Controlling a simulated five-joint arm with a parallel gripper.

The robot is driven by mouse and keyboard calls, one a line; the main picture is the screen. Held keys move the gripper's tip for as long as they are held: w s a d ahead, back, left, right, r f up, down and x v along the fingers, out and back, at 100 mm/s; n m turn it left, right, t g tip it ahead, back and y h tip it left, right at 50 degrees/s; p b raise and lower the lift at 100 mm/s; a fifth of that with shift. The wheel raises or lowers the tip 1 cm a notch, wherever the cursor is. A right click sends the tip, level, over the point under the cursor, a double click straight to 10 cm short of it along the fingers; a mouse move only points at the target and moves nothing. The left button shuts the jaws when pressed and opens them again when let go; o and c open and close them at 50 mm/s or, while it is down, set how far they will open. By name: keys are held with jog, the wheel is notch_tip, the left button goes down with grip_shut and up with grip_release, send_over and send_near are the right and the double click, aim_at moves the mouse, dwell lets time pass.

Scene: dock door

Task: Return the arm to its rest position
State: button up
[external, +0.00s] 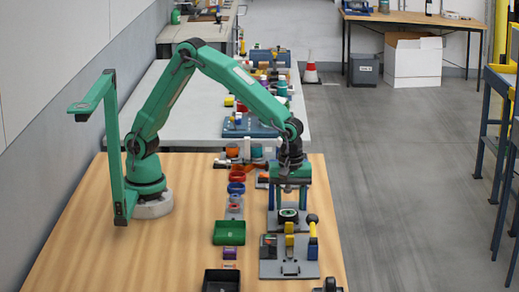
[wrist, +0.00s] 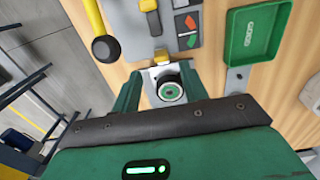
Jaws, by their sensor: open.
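My green arm (external: 235,78) reaches up from its base at the left of the wooden table and bends down at the right. My gripper (external: 288,206) points down, its two green fingers spread apart. It is over a dark round piece with a green centre (external: 288,215) on a grey plate. In the wrist view my gripper (wrist: 160,82) shows a finger on either side of this round piece (wrist: 170,92). I cannot tell whether the fingers touch it. The gripper looks empty.
A grey board (external: 290,265) with a yellow-and-black handle (external: 312,235) lies just in front. A green tray (external: 229,232) and several small coloured parts stand to the left of the gripper. A green post (external: 113,150) rises beside my base. Bare wood lies between base and parts.

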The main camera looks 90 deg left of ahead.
jog(key=shift+r, duration=0.2)
jog(key=shift+a+r, duration=0.25)
jog(key=shift+r, duration=0.1)
jog(key=s+a+r+m+t, duration=0.3)
jog(key=s+a+r+m, duration=0.5)
jog(key=a+r, duration=0.3)
jog(key=s+a+r+m+t, duration=0.2)
jog(key=s+a+r+m, duration=0.1)
jog(key=s+a+m, duration=0.4)
jog(key=s+m, duration=0.3)
jog(key=s, duration=0.3)
jog(key=shift+t, duration=0.3)
